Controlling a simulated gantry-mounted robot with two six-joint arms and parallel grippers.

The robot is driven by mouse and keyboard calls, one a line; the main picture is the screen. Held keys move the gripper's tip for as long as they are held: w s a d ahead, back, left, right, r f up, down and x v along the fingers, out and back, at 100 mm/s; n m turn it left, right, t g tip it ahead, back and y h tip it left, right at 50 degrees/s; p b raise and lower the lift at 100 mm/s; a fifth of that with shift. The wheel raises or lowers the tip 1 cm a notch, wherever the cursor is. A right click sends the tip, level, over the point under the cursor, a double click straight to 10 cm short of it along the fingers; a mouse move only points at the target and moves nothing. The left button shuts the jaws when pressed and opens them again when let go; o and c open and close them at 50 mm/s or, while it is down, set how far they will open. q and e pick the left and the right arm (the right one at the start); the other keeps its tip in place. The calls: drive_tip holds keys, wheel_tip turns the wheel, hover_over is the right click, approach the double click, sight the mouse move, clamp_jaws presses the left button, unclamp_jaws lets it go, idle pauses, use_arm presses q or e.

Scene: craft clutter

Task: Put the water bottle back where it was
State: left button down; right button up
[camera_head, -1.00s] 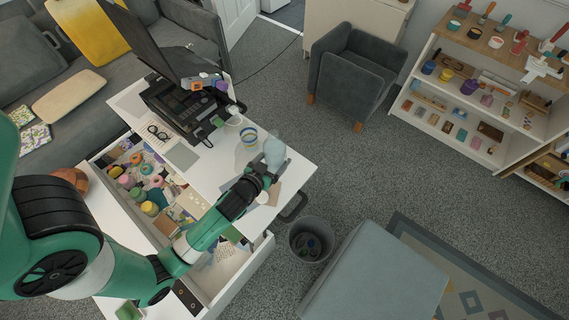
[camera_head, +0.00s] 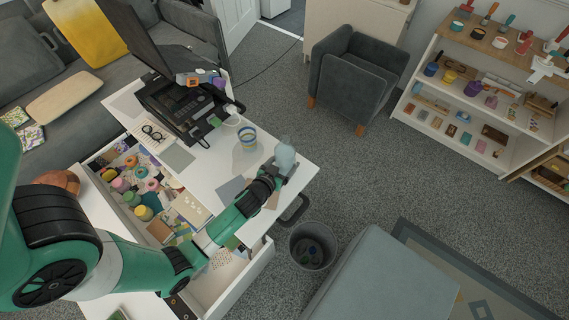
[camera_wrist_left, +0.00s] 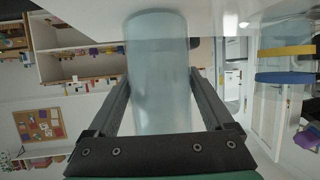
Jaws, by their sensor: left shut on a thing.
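The water bottle (camera_head: 285,154) is pale blue and translucent. It is at the right end of the white desk (camera_head: 213,168). My left gripper (camera_head: 282,168) is shut on it. In the left wrist view the bottle (camera_wrist_left: 158,75) stands between the two fingers (camera_wrist_left: 160,105), one on each side. I cannot tell whether its base touches the desk. My right gripper is not in view.
A cup with yellow and blue bands (camera_head: 247,139) stands left of the bottle; its bands also show in the wrist view (camera_wrist_left: 287,64). A white mug (camera_head: 232,118) and a black machine (camera_head: 180,105) are farther back. An open drawer (camera_head: 262,262) and a bin (camera_head: 313,246) are in front.

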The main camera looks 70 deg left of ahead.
use_arm(q)
drive_tip(key=shift+w, duration=0.1)
drive_tip(key=shift+f, duration=0.1)
unclamp_jaws()
drive_tip(key=shift+r, duration=0.25)
drive_tip(key=p+v, duration=0.1)
drive_tip(key=v, duration=1.1)
drive_tip(key=shift+f, duration=0.15)
